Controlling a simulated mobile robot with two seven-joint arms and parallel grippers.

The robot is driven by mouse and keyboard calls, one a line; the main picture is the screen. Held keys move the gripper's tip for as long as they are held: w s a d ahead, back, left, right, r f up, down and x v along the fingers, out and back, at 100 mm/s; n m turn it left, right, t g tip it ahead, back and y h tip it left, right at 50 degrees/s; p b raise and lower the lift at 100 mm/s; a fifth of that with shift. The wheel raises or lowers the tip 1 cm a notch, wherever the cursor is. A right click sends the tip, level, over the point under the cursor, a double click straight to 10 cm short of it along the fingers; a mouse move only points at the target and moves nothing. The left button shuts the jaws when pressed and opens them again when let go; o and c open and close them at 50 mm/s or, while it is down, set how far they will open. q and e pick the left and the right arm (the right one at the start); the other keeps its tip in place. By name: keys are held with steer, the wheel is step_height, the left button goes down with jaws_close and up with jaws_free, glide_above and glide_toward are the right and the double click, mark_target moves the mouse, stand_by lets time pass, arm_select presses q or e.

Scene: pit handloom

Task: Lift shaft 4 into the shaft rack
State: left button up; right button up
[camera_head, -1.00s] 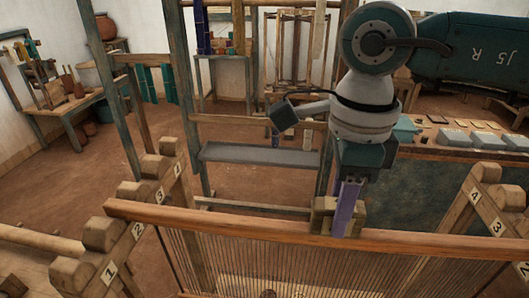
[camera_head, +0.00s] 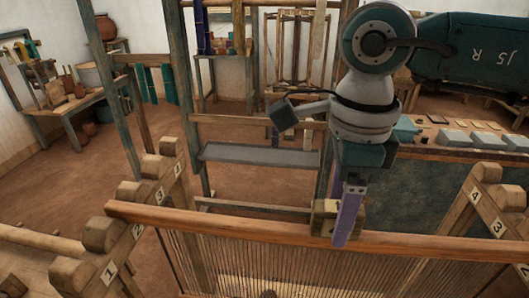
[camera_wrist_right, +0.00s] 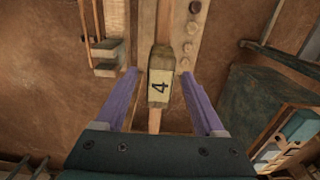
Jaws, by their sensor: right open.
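Shaft 4 (camera_head: 230,221) is a long orange-brown wooden bar with many thin heddles hanging below it, crossing the front of the head view. A pale wooden block (camera_head: 322,215) sits at its top middle; in the right wrist view the block (camera_wrist_right: 160,85) bears the number 4. My right gripper (camera_head: 346,222) is at the block from above. Its purple fingers (camera_wrist_right: 160,74) are open, one on each side of the block, with visible gaps. The shaft rack (camera_head: 139,232) has rounded pegs and numbered labels at left and right (camera_head: 487,205). My left gripper is out of view.
A loom frame with a grey board (camera_head: 260,155) stands behind the bar. A table with pale boxes (camera_head: 455,138) is at the right. A tool bench (camera_head: 75,104) stands far left. Bare floor (camera_head: 60,190) lies between.

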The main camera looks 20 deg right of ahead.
step_height(320, 180, up, 9)
steer(key=b, duration=0.3)
steer(key=shift+f, duration=0.1)
steer(key=shift+r, duration=0.6)
steer(key=shift+a, duration=0.1)
